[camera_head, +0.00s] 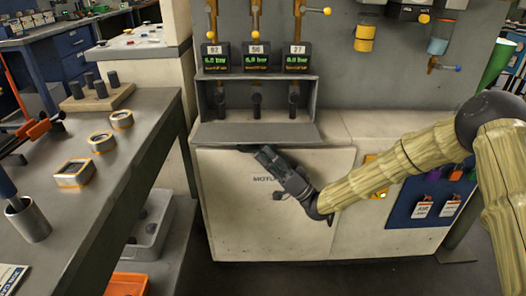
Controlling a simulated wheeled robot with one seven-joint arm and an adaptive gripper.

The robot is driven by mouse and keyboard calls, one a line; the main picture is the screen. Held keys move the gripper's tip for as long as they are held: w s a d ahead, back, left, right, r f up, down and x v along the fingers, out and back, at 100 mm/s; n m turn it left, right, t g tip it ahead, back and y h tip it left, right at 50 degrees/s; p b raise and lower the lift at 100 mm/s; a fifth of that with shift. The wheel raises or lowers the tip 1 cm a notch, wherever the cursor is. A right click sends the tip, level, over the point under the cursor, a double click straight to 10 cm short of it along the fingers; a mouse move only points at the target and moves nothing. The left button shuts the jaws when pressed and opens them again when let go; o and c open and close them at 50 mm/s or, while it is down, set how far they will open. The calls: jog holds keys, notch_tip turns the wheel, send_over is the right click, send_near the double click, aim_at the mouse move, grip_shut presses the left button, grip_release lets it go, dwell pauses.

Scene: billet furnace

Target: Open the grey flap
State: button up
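The grey flap (220,133) is a wide panel at the lower front of the grey box under the gauges. It sticks out toward me in a lowered position, and the box front above it is open. Dark handles (257,106) show inside the box. My gripper (258,152) is just below the flap's front edge, in front of the cream cabinet door. Its tip points up and left. I cannot tell whether it touches the flap. The fingers are dark and small here, so their opening is unclear.
Digital gauges (256,57) with yellow-knobbed valves stand above the box. The cream cabinet (240,215) is below. A workbench (110,170) with ring blocks and a peg board is at the left. A blue tag board (425,200) hangs at the right. Clear floor lies in front.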

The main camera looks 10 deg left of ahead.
jog(key=v, duration=1)
